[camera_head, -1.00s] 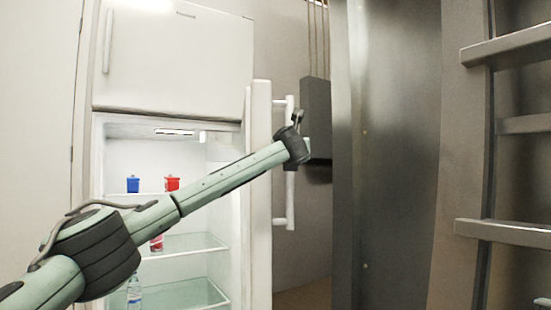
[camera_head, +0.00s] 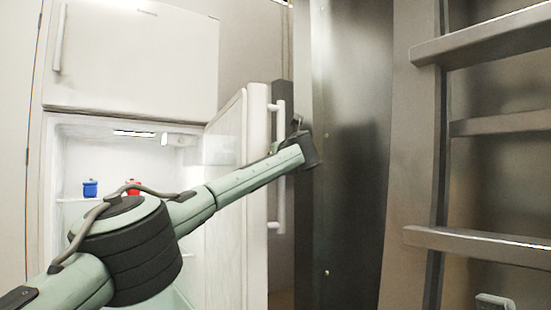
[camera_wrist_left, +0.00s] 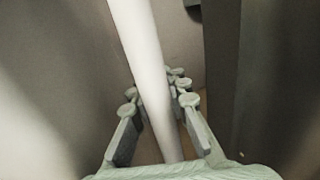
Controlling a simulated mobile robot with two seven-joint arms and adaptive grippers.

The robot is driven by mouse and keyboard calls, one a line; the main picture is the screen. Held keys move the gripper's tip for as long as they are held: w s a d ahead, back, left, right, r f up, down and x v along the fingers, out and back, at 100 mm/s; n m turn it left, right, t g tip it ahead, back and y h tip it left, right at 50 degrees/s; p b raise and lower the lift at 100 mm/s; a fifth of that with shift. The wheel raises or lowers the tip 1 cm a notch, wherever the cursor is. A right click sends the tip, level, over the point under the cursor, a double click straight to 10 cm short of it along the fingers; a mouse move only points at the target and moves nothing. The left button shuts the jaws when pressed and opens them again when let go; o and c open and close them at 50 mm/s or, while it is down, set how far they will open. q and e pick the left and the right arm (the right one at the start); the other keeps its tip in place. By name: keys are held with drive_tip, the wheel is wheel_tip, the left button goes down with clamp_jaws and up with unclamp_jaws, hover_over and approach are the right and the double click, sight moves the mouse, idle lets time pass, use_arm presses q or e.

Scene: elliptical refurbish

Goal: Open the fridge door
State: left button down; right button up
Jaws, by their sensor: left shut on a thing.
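The lower fridge door (camera_head: 257,205) stands partly open and shows its edge and part of its inner face. Its white vertical handle (camera_head: 281,215) is on the outer side, facing right. My left arm crosses in front of the open fridge and the door. Its wrist mostly hides the left gripper in the head view. In the left wrist view, the fingers of my left gripper (camera_wrist_left: 160,105) are on both sides of the white handle bar (camera_wrist_left: 142,45), shut on it.
The fridge interior holds a blue container (camera_head: 90,188) and a red container (camera_head: 133,186). The upper door (camera_head: 135,60) is closed. A dark metal panel (camera_head: 350,150) stands close to the right of the handle. A rack with shelves (camera_head: 480,240) is further right.

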use_arm(q)
drive_tip(key=shift+a, duration=0.15)
drive_tip(key=c, duration=1.5)
unclamp_jaws()
drive_tip(key=v, duration=1.2)
